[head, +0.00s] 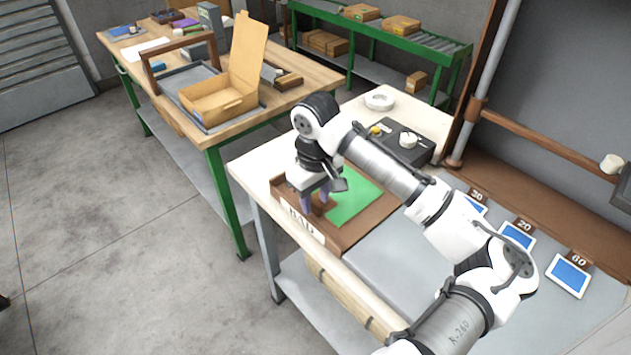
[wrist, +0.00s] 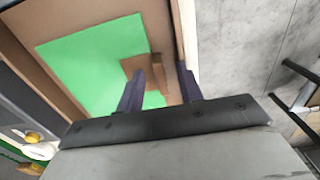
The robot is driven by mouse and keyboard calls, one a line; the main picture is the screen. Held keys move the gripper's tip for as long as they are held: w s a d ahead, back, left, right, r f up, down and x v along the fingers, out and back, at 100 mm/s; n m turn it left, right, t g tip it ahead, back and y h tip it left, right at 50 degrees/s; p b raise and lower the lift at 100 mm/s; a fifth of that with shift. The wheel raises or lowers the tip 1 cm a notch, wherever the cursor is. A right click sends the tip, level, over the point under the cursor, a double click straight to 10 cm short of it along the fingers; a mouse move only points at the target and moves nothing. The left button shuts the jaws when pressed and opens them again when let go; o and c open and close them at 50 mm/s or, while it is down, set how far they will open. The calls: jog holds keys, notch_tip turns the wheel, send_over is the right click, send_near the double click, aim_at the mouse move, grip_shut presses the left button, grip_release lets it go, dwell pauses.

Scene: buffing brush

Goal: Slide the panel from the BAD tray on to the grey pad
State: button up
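The brown BAD tray (head: 345,240) lies near the front left corner of the workbench, with a white BAD label on its front wall. A flat green panel (head: 352,203) lies in it and also shows in the wrist view (wrist: 85,65). My gripper (head: 313,208) points down over the tray's left part, at the panel's edge. In the wrist view its dark fingers (wrist: 162,72) stand apart, with a small brown piece beside the left finger. I cannot tell whether the fingers touch anything. The grey pad (head: 390,265) lies right of the tray, partly behind my arm.
Three blue-screened plates (head: 568,275) with number tags stand along the pad's right side. A wooden rail (head: 550,140) runs at the back right.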

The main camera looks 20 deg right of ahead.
jog(key=shift+f, duration=0.3)
jog(key=shift+c, duration=0.5)
grip_shut()
